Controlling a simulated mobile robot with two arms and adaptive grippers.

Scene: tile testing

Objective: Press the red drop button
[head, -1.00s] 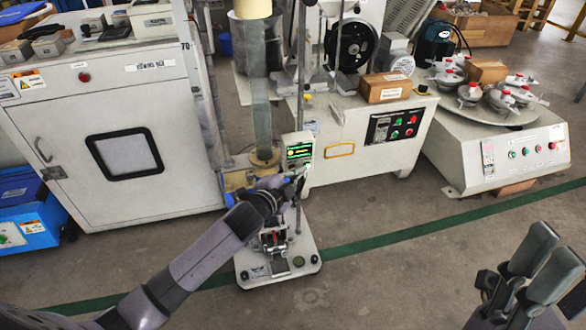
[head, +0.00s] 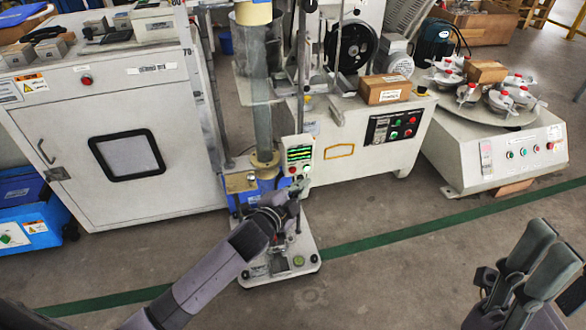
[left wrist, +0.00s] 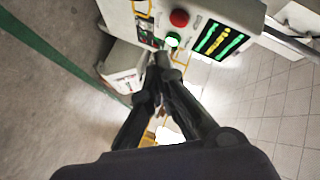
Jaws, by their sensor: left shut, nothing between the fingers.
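The red drop button (left wrist: 179,18) shows in the left wrist view on a pale control box. It sits beside a lit green button (left wrist: 172,41), and a dark screen (left wrist: 220,41) has green and yellow lines. In the head view the control box (head: 300,154) is on the slim test stand, with the red button (head: 292,170) under the screen. My left gripper (left wrist: 163,58) is shut and empty; its tips are close to the green button, apart from the red one. In the head view it is just below the box. My right gripper (head: 552,244) is open and empty at lower right.
The stand's base plate (head: 276,272) is on the floor under my left arm. A white cabinet (head: 188,172) stands at left, a machine with a cardboard box (head: 384,90) behind, and a round-table machine (head: 500,150) at right. The floor in front is clear.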

